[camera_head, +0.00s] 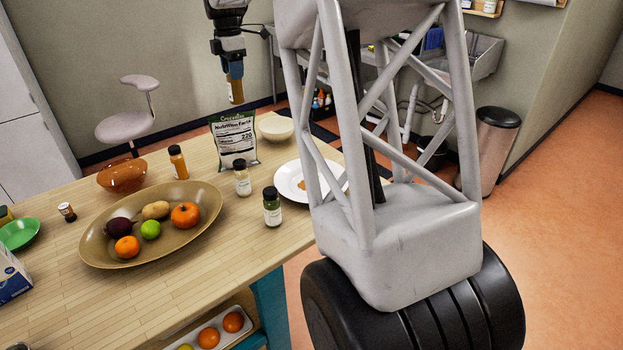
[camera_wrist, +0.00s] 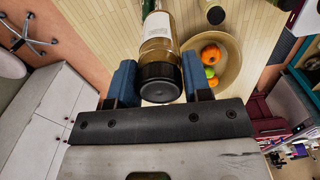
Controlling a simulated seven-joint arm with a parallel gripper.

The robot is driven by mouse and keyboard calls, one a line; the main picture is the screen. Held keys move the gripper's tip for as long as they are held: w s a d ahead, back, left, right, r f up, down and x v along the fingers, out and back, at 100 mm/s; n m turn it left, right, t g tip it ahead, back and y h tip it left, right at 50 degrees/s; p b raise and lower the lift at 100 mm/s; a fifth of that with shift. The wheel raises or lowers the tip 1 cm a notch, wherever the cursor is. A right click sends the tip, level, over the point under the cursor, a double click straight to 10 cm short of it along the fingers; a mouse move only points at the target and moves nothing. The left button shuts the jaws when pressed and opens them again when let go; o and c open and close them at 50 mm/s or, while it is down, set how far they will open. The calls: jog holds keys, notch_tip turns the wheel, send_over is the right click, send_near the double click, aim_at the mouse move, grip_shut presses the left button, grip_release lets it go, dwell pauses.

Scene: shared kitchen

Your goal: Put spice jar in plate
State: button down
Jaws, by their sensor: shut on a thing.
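My gripper (camera_head: 234,70) is raised above the far side of the counter, shut on a spice jar (camera_head: 236,92) with tan-brown contents. In the wrist view, the jar (camera_wrist: 160,55) shows a black lid and white label between my blue fingers (camera_wrist: 160,82). It is clear of the counter. A white plate (camera_head: 287,190) lies near the counter's right edge, below and to the right of my gripper. A green plate (camera_head: 19,235) lies at the far left.
A snack bag (camera_head: 235,140) stands below my gripper, next to a cream bowl (camera_head: 276,128). Upright jars stand near the white plate: a pale one (camera_head: 242,180) and a green one (camera_head: 272,208). An orange bottle (camera_head: 178,162) and a large fruit dish (camera_head: 95,252) are further left.

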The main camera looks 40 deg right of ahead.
jog(key=s+d+f+n, duration=0.1)
jog(key=s, duration=1.7)
jog(key=s+d+f, duration=0.1)
jog(key=s+f, duration=0.1)
jog(key=s, duration=1.5)
notch_tip(320, 180, down, 15)
jog(key=shift+d+r, duration=0.2)
jog(key=w+d+f, duration=0.1)
jog(key=w+d, duration=0.6)
jog(key=w, duration=0.6)
jog(key=shift+d+f, duration=0.2)
jog(key=shift+d, duration=0.15)
jog(key=shift+w+d+f, duration=0.1)
jog(key=shift+w+f, duration=0.05)
jog(key=shift+f, duration=0.75)
jog(key=shift+w+d+f, duration=0.1)
jog(key=shift+w+f, duration=0.05)
jog(key=shift+f, duration=0.75)
